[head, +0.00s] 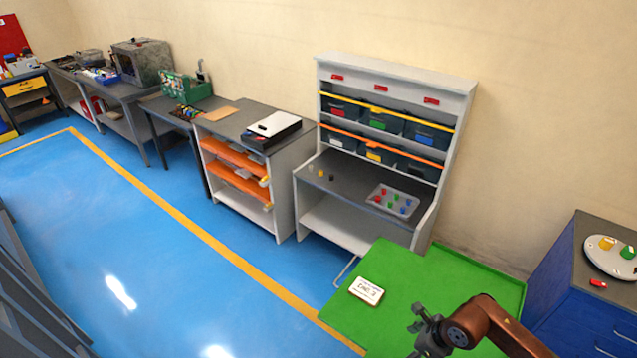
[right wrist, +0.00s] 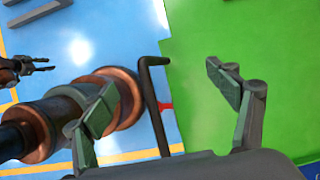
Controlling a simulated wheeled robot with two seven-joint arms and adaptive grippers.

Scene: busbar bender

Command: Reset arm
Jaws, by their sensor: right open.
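My right gripper (head: 421,329) shows at the lower right of the head view, on the arm coming in from the right, above the green surface. In the right wrist view, the right gripper's two fingers (right wrist: 165,100) stand wide apart with nothing between their tips. A smaller gripper (right wrist: 45,66), apparently my left one, shows at the left edge of the right wrist view over the blue floor. Its prongs are too small to judge. The left gripper does not show in the head view.
The green surface (head: 425,285) bears a white card (head: 367,291). A blue cabinet (head: 575,290) stands at the right. A grey workbench (head: 345,180) with bins and a tray of coloured pieces (head: 392,201) stands against the wall. The blue floor (head: 120,235) at left is open.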

